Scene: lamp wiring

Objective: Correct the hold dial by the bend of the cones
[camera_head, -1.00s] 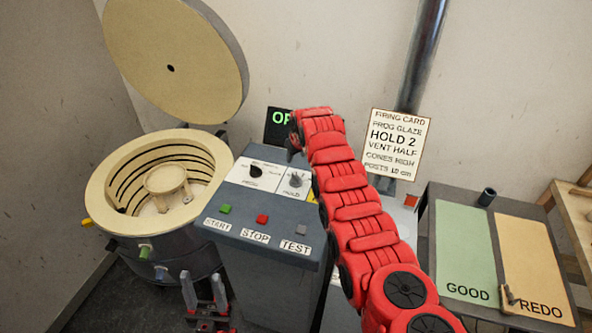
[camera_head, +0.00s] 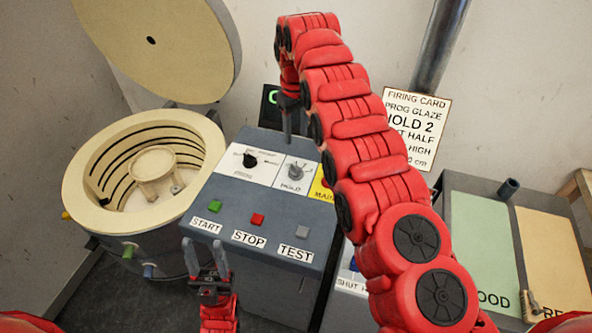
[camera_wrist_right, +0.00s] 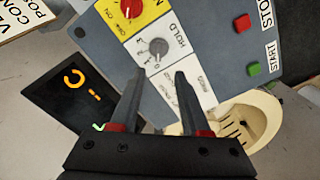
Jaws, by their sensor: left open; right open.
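The grey hold dial (camera_head: 295,172) sits on a white plate on the control box. In the right wrist view the dial (camera_wrist_right: 158,47) lies just beyond my fingertips, with digits around it. My right gripper (camera_head: 296,128) is open, pointing down behind the dial, apart from it. It also shows in the wrist view (camera_wrist_right: 157,82). My left gripper (camera_head: 205,258) is open and empty in front of the box. The firing card (camera_head: 418,100) reads HOLD 2; my right arm hides its left edge. A small brown object (camera_head: 530,304) lies by the REDO area; I cannot tell whether it is the cones.
A black program dial (camera_head: 249,160) sits left of the hold dial, a red main switch (camera_wrist_right: 131,8) on yellow beside it. START (camera_head: 215,206), STOP (camera_head: 257,220) and TEST (camera_head: 302,232) buttons are in front. The open kiln (camera_head: 85,190) stands left. A dark display (camera_wrist_right: 75,95) stands behind.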

